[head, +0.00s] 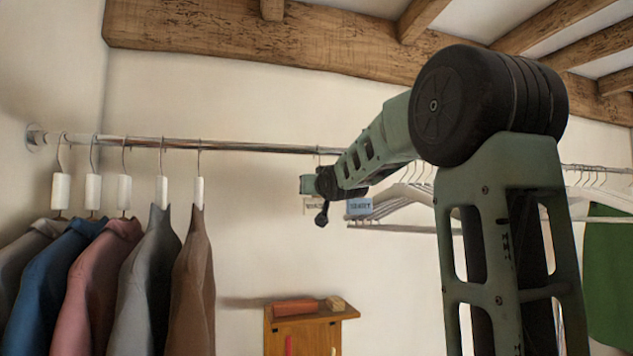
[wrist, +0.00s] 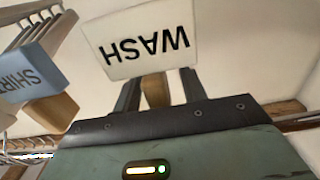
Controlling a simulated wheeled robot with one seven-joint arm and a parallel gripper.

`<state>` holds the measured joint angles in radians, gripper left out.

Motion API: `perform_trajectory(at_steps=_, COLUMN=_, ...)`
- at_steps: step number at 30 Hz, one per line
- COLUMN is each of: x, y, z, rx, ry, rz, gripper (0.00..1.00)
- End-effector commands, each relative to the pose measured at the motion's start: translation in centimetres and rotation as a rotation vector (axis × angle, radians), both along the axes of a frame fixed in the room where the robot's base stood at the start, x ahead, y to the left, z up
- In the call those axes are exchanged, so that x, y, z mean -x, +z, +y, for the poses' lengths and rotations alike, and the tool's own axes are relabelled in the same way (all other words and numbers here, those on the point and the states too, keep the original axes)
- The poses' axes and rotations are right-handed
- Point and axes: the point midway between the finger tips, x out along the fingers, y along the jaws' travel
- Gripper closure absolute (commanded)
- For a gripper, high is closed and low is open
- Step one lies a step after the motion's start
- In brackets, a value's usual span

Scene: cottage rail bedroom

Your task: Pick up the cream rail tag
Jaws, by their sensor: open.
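The cream rail tag (wrist: 148,38) reads WASH and fills the top middle of the wrist view, upside down. A tan wooden part (wrist: 156,92) shows just below it, between my fingers. My gripper (wrist: 160,76) is open, with one dark finger on each side of that wooden part; I cannot tell whether either finger touches it. In the head view my gripper (head: 321,194) is up by the rail, and the cream tag (head: 312,206) shows only as a small pale strip, partly hidden by it.
A blue SHIRT tag (head: 360,206) hangs just right of the cream one. White hangers (head: 410,195) hang further right. Several jackets (head: 130,275) hang from the metal rail (head: 250,147) at left. A wooden cabinet (head: 312,318) stands below, with a reddish item (head: 295,307) on top.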

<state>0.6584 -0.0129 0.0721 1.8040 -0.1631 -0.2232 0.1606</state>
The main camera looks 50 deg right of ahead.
Motion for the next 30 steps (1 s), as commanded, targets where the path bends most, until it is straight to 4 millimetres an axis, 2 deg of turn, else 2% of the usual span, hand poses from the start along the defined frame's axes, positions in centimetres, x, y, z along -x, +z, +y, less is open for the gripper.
perform_trajectory(at_steps=6, x=-0.1, y=0.0, z=-0.1, rx=0.001, ry=0.000, rz=0.000, gripper=0.58)
perform_trajectory(at_steps=7, x=-0.1, y=0.0, z=-0.1, rx=0.001, ry=0.000, rz=0.000, gripper=0.61)
perform_trajectory(at_steps=11, x=-0.1, y=0.0, z=0.0, rx=0.001, ry=0.000, rz=0.000, gripper=0.97)
perform_trajectory(at_steps=12, x=-0.1, y=0.0, z=0.0, rx=0.001, ry=0.000, rz=0.001, gripper=1.00)
perform_trajectory(at_steps=23, x=-0.1, y=0.2, z=0.0, rx=0.001, ry=0.001, rz=-0.001, gripper=1.00)
perform_trajectory(at_steps=26, x=-0.1, y=0.7, z=0.0, rx=0.003, ry=0.002, rz=-0.001, gripper=1.00)
perform_trajectory(at_steps=30, x=-0.1, y=2.4, z=0.0, rx=0.003, ry=0.001, rz=-0.003, gripper=1.00)
